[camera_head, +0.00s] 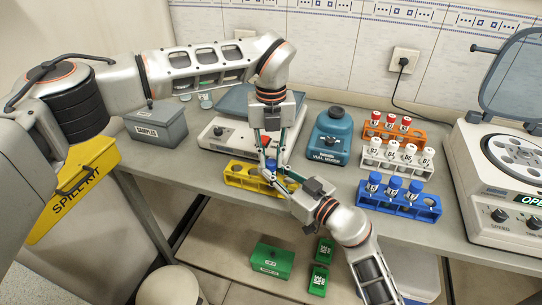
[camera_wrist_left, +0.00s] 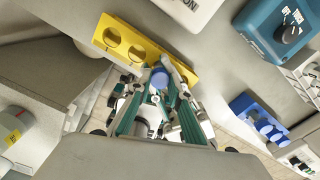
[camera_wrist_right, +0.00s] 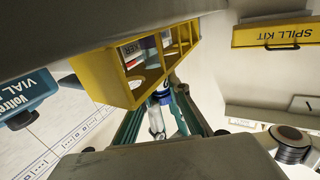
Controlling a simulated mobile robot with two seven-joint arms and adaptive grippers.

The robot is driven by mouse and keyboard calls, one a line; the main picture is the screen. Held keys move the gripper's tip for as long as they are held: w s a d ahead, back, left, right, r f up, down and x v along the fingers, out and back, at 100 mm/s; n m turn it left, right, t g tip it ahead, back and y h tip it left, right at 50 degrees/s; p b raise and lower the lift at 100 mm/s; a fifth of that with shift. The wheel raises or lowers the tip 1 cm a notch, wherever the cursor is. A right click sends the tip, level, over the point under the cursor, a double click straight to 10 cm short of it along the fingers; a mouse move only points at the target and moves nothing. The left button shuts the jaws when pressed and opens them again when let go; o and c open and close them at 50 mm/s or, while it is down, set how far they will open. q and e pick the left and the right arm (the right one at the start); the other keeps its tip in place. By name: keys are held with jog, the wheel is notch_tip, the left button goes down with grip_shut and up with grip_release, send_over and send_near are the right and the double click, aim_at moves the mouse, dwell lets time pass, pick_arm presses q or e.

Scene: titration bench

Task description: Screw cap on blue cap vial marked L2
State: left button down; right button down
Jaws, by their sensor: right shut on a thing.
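A blue-capped vial (camera_head: 270,164) is at the yellow rack (camera_head: 238,178), between my two grippers. Its blue cap shows in the left wrist view (camera_wrist_left: 160,78), and its body in the right wrist view (camera_wrist_right: 161,94). My right gripper (camera_head: 277,177) comes in from the front right and is shut on the vial. My left gripper (camera_head: 270,155) points down from above, its fingers on either side of the cap; whether they touch it is unclear. The L2 mark is not readable, and the fingers hide much of the vial.
A blue rack (camera_head: 400,207) holds three blue-capped vials. Behind it are a white rack (camera_head: 398,168) and an orange rack (camera_head: 393,138) with capped vials. A teal vial device (camera_head: 335,135) stands behind the grippers. A centrifuge (camera_head: 500,180) is at right, a grey samples box (camera_head: 156,125) at left.

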pick_arm(q)
jog(key=m, duration=0.3)
jog(key=shift+m, duration=0.3)
jog(key=c, duration=1.8)
grip_release()
jog(key=shift+c, duration=0.2)
jog(key=shift+r, duration=2.3)
jog(key=shift+c, duration=0.4)
